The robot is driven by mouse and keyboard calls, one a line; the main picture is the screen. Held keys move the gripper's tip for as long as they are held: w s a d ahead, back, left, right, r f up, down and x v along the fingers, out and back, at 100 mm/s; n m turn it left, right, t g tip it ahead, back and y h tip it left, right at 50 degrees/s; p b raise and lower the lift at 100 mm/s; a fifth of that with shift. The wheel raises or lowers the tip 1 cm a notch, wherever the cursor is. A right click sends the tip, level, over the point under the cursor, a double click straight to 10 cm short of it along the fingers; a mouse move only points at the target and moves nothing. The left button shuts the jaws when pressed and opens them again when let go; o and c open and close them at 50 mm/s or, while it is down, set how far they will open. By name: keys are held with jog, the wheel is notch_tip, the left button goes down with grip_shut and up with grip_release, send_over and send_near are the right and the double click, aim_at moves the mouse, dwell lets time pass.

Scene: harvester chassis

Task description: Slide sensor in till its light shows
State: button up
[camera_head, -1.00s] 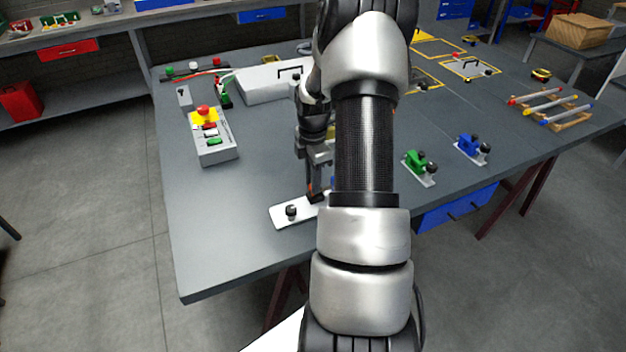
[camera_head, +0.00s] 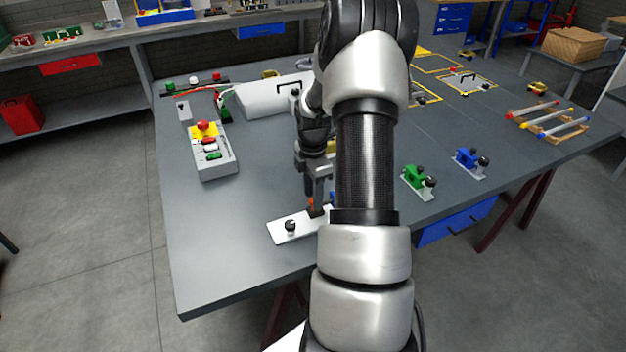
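A white plate (camera_head: 287,232) with a black knob (camera_head: 290,226) lies near the front edge of the grey table. My gripper (camera_head: 318,203) points down over the plate's right part, just right of the knob. A small orange and black piece (camera_head: 311,206) shows at the fingertips, low over or touching the plate; it may be the sensor, but I cannot tell. My arm hides the plate's right end and part of the gripper. Whether the fingers are closed on the piece is not clear. I see no lit sensor light.
A grey control box (camera_head: 215,165) with a red button stands at the left. Green (camera_head: 418,181) and blue (camera_head: 468,161) clamp-like brackets stand right of my arm. A white case (camera_head: 265,98) lies behind. The table's left front is clear.

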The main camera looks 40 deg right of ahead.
notch_tip(320, 180, up, 17)
dwell(0.4)
jog(key=shift+a+r, duration=0.1)
dwell(0.6)
